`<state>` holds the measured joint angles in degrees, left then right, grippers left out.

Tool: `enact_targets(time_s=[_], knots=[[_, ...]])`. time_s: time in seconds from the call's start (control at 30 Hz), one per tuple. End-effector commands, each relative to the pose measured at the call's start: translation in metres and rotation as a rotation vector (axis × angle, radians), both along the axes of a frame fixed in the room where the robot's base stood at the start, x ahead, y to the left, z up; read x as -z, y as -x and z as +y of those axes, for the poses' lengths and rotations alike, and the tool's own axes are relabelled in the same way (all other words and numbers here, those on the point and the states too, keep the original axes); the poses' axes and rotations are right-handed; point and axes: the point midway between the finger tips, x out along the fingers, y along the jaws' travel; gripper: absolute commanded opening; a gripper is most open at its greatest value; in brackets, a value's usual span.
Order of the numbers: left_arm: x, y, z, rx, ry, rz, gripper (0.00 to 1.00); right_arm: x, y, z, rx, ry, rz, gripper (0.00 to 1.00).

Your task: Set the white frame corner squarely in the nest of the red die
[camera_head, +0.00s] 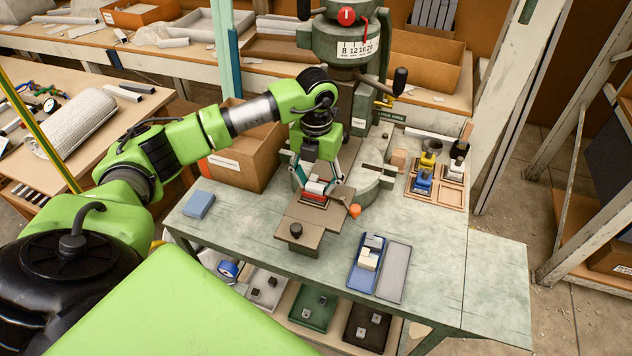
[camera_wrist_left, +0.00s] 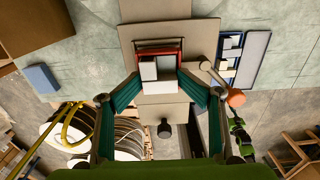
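The red die (camera_head: 313,198) sits on the brown slide plate under the press; its red rim (camera_wrist_left: 160,53) shows behind the white frame corner in the left wrist view. The white frame corner (camera_wrist_left: 158,87) is between the two teal fingers of my left gripper (camera_wrist_left: 159,82), which close against its sides. It also shows as a small white piece (camera_head: 316,187) over the die in the head view. It covers the near part of the die, so I cannot tell whether it is seated or just above the nest. My right gripper is not in view.
A blue tray (camera_head: 354,280) with white and grey pieces and a grey tray (camera_head: 394,273) lie front right. A black knob (camera_head: 296,229) stands on the plate's near end. An orange-tipped lever (camera_head: 354,211) is close right of the gripper. A blue block (camera_head: 199,204) lies left.

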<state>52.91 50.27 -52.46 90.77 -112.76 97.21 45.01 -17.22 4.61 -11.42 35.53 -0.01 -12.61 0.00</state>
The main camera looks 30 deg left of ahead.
Motion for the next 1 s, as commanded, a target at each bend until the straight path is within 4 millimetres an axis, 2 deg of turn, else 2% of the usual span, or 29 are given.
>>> enact_targets(time_s=[0.2, 0.3, 0.5, 0.6, 0.77, 1.0], knots=[[-0.017, 0.0, 0.0, 0.001, 0.0, 0.0, 0.48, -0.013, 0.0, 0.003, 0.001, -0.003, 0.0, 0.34], [-0.032, -0.001, 0.0, 0.0, -0.001, -0.005, 0.48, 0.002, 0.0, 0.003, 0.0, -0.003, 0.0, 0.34], [-0.069, -0.002, 0.0, 0.001, 0.0, -0.005, 0.48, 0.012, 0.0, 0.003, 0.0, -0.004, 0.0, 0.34], [-0.08, -0.001, 0.0, 0.0, 0.0, -0.004, 0.48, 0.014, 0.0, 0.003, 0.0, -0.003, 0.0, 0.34], [-0.087, 0.0, 0.0, 0.0, 0.0, -0.001, 0.48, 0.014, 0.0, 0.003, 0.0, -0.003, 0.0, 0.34], [-0.088, 0.0, 0.0, 0.0, 0.0, -0.001, 0.48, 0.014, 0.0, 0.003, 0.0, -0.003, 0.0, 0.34]])
